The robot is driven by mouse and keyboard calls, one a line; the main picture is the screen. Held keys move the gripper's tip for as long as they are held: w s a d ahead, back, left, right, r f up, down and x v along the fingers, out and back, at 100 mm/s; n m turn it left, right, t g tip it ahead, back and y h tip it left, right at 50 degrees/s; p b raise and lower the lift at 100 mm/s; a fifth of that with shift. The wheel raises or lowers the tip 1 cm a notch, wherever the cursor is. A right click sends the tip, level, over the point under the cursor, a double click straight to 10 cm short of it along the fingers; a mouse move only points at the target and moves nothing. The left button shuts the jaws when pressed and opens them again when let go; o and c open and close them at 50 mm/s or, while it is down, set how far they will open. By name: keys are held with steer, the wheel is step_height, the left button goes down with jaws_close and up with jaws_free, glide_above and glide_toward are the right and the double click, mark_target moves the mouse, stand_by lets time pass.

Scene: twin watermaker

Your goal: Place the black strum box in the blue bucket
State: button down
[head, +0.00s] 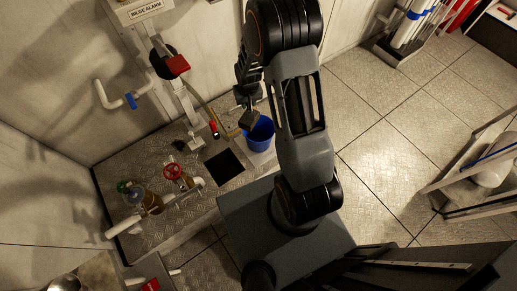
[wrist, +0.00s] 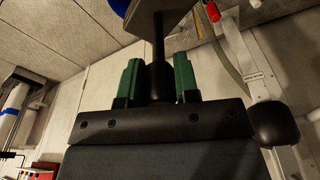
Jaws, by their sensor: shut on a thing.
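The black strum box (head: 250,119) is a dark box on a thin stem. In the wrist view its stem (wrist: 158,50) stands between the two green fingers of my gripper (wrist: 157,78), which is shut on it. The box body is at the top of that view. In the head view my gripper (head: 246,94) holds the box over the left rim area of the blue bucket (head: 262,136), partly covering the bucket. Whether the box is above or within the rim, I cannot tell. A bit of blue bucket (wrist: 120,6) also shows in the wrist view.
A dark square opening (head: 224,165) lies in the raised plate floor left of the bucket. A red valve wheel (head: 173,171) and pipes stand further left. A red-handled lever (head: 177,66) is on the wall. Open tiled floor (head: 385,140) lies to the right.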

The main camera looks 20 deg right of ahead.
steer(key=w+d+f+m+b, duration=0.35)
steer(key=f+b, duration=0.35)
steer(key=b, duration=0.3)
steer(key=w+d+f+m+b, duration=0.2)
steer(key=w+d+f+b, duration=0.15)
steer(key=f+b, duration=0.5)
step_height(320, 180, down, 20)
steer(key=h+b, duration=0.1)
steer(key=b, duration=0.9)
steer(key=shift+s+d+m, duration=0.15)
steer(key=shift+d+m, duration=0.2)
steer(key=shift+m, duration=0.1)
steer(key=shift+f+b, duration=0.15)
steer(key=shift+b, duration=0.15)
steer(key=c, duration=1.3)
jaws_free()
steer(key=shift+f, duration=0.1)
steer(key=o, duration=0.5)
steer(key=shift+c, duration=0.2)
